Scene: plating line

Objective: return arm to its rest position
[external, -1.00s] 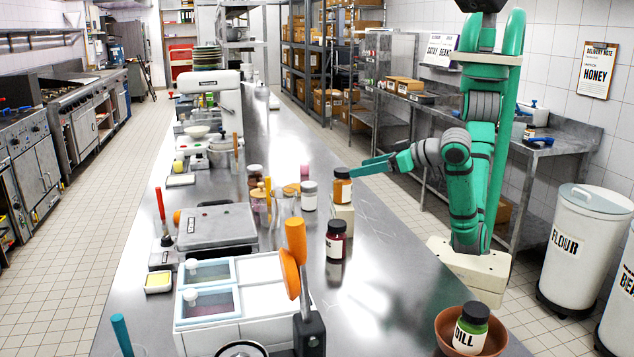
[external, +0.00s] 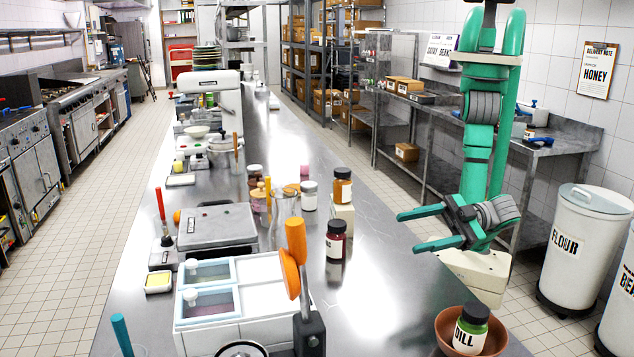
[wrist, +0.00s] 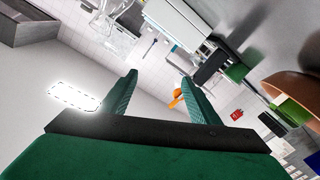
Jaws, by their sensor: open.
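My gripper (external: 428,229) is open and empty in the external view, with its two green fingers spread and pointing left. It hangs at the right edge of the steel counter (external: 385,285), in front of my arm's column. In the wrist view the two green fingers (wrist: 158,92) stand apart with nothing between them.
A dark red jar (external: 335,241) stands on the counter. A white FLOUR bin (external: 580,255) stands on the floor at right. Counter between the jars and gripper is clear.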

